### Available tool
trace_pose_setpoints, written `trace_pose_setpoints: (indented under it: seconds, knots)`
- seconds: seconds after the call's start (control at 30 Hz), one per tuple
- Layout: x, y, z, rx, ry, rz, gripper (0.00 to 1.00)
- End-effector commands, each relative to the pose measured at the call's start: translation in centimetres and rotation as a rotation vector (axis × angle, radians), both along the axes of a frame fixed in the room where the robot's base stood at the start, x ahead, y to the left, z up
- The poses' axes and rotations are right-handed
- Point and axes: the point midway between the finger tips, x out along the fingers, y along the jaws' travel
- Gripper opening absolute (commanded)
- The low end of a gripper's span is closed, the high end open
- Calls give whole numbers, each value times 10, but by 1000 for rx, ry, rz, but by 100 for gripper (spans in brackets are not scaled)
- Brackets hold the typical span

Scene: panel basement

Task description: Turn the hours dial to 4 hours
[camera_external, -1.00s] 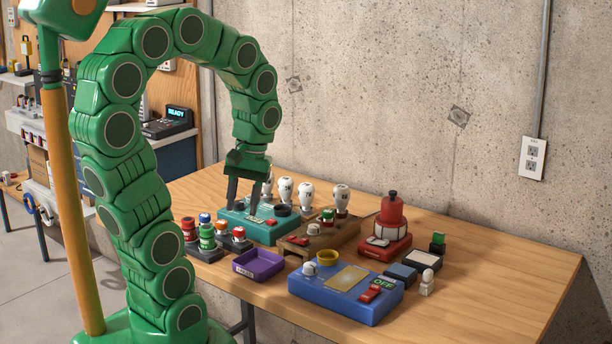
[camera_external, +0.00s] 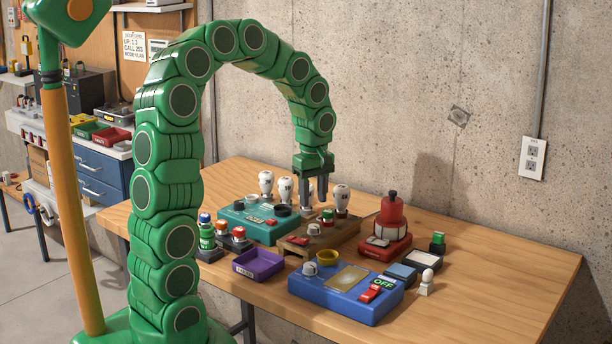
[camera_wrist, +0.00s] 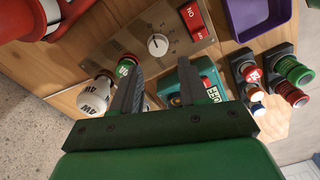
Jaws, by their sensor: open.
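A light round dial with a pointer mark sits on the wooden box (camera_external: 346,238), near a red rocker switch; the wrist view shows this dial (camera_wrist: 158,45) on a marked plate, with the switch (camera_wrist: 192,17) reading ON. A second light dial (camera_external: 310,268) is on the blue box (camera_external: 335,298). I cannot read which dial is for hours. My gripper (camera_external: 316,198) points down above the back of the wooden box, open and empty. In the wrist view its dark fingers (camera_wrist: 159,68) are apart, with the wooden box's dial beyond the tips, untouched.
White bulb-shaped pieces (camera_external: 266,184) stand behind the boxes, close to my gripper. The teal box (camera_external: 238,224) is left of the wooden one; a red device (camera_external: 391,222) is right. A purple tray (camera_external: 258,263) lies in front. The table's right end is clear.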

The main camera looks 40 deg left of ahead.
Motion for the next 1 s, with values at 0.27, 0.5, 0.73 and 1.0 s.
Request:
trace_pose_setpoints:
  seconds: [0.27,0.5,0.73,1.0]
  knots:
    - [4,0,-21,-3,-3,11,44]
    - [3,-1,-56,-3,0,9,44]
    - [3,0,-75,-2,-2,9,44]
    - [4,0,-79,-2,-6,10,44]
